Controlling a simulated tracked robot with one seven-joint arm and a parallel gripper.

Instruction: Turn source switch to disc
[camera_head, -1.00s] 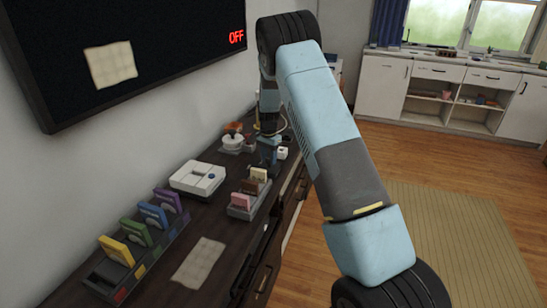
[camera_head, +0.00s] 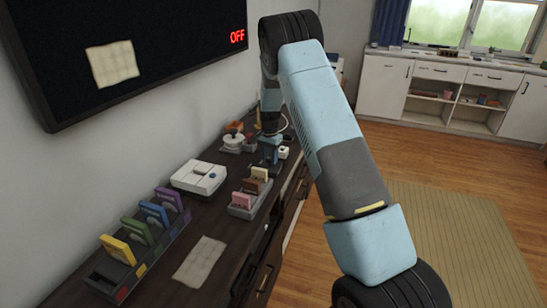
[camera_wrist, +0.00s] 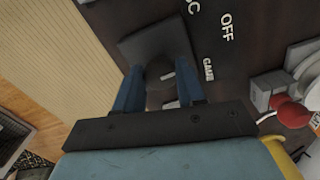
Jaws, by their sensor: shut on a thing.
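The source switch shows in the wrist view as a dark round knob (camera_wrist: 156,73) with a small white mark, on a dark square plate (camera_wrist: 150,42). White lettering beside it reads "OFF" (camera_wrist: 227,27), "GAME" (camera_wrist: 208,69) and a cut-off "SC" (camera_wrist: 192,6). My gripper (camera_wrist: 158,78) is shut on the knob, one blue finger on each side. I cannot tell surely which label the mark points to. In the head view my gripper (camera_head: 270,150) is low over the far part of the dark cabinet (camera_head: 150,255); the knob is hidden there.
The wall screen (camera_head: 130,45) shows a red "OFF". Coloured cartridges stand in a dark rack (camera_head: 150,262). A white console (camera_head: 199,178), a small cartridge holder (camera_head: 240,211) and a red-and-white item (camera_head: 233,140) stand on the cabinet. Wood floor lies to the right.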

